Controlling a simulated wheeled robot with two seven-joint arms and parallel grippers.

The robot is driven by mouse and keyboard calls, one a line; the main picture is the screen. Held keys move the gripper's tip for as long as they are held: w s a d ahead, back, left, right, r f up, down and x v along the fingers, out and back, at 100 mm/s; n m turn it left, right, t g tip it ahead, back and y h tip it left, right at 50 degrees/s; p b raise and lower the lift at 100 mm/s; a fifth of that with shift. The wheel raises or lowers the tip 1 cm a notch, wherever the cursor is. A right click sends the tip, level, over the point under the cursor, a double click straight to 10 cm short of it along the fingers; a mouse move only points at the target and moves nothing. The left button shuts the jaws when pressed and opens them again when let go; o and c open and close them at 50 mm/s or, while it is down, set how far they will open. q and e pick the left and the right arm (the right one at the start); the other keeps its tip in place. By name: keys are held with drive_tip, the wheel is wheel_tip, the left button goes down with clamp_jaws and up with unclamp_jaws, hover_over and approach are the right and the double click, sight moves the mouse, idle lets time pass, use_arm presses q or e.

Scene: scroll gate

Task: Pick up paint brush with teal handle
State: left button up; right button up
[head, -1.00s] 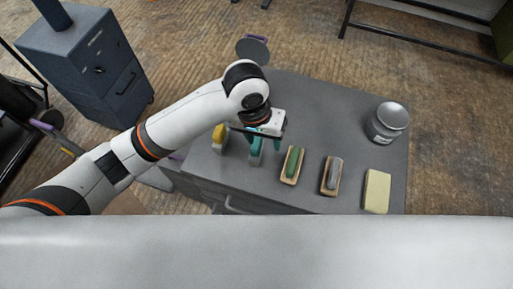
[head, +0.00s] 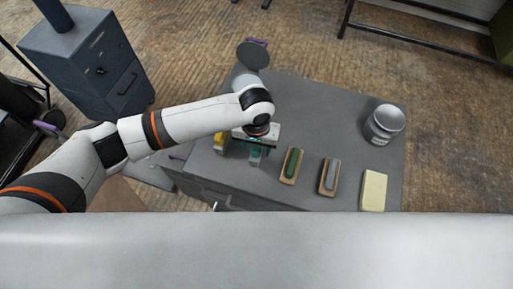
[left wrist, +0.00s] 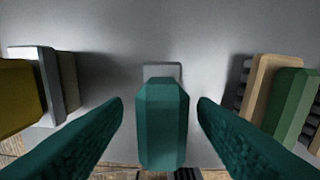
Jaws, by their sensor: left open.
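The paint brush with the teal handle (left wrist: 162,125) is in the middle of the left wrist view, its handle between my two open fingers with a gap on each side. In the head view the brush (head: 256,153) is mostly hidden under my left gripper (head: 257,147). In the left wrist view my left gripper (left wrist: 160,118) shows its teal fingers on both sides of the handle, apart from it. My right gripper is in neither view.
A yellow-handled brush (head: 220,141) stands left of the gripper. A green-handled brush (head: 291,164), a grey-handled brush (head: 330,175) and a pale yellow block (head: 373,190) lie to the right. A metal can (head: 384,124) stands at the right on the grey tabletop (head: 320,115).

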use_arm(q)
drive_tip(key=shift+f, duration=1.4)
drive_tip(key=c, duration=1.1)
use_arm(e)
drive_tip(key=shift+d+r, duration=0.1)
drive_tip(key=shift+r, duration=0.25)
use_arm(q)
drive_tip(key=shift+r, duration=0.1)
